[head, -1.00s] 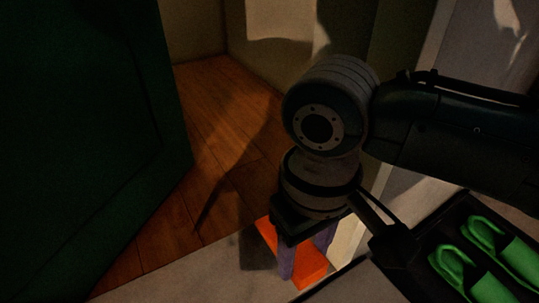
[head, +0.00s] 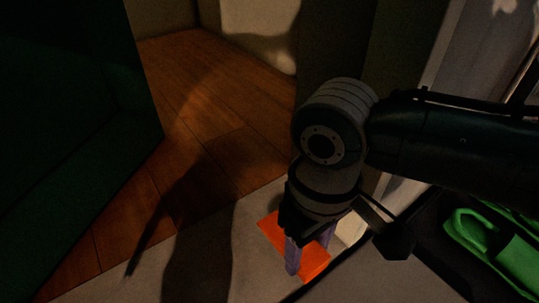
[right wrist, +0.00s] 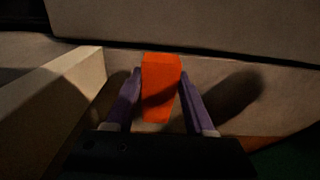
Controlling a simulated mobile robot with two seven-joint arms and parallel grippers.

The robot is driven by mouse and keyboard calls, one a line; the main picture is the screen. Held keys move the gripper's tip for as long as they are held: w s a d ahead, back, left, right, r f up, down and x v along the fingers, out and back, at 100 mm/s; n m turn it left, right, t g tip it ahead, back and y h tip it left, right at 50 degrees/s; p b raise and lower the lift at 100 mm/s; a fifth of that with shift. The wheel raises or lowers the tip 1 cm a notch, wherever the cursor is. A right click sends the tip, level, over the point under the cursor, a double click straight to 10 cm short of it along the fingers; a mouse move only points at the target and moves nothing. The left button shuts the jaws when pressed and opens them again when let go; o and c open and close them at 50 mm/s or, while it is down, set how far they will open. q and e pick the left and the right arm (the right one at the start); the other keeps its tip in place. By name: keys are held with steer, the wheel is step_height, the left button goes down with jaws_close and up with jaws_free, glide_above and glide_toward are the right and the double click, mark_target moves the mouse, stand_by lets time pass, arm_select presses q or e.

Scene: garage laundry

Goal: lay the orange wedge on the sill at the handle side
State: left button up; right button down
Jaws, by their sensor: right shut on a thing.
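The orange wedge (head: 316,262) is between the purple fingers of my right gripper (head: 309,257), low in the middle of the head view. In the right wrist view the wedge (right wrist: 160,88) stands out between the two fingertips (right wrist: 160,92), and the gripper is shut on it. The pale sill (head: 215,262) lies under and beside the wedge. I cannot tell whether the wedge touches it. The dark green door (head: 70,130) stands open at the left; no handle shows on it. My left gripper is not in view.
Wooden floor (head: 205,120) lies beyond the sill. A pale post or frame edge (right wrist: 60,105) stands close beside the gripper in the right wrist view. Green slippers (head: 490,250) lie in a dark tray at the lower right.

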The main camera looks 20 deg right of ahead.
step_height(320, 180, down, 5)
steer(key=b, duration=0.4)
steer(key=shift+r, duration=0.25)
steer(key=shift+c, duration=1.3)
jaws_free()
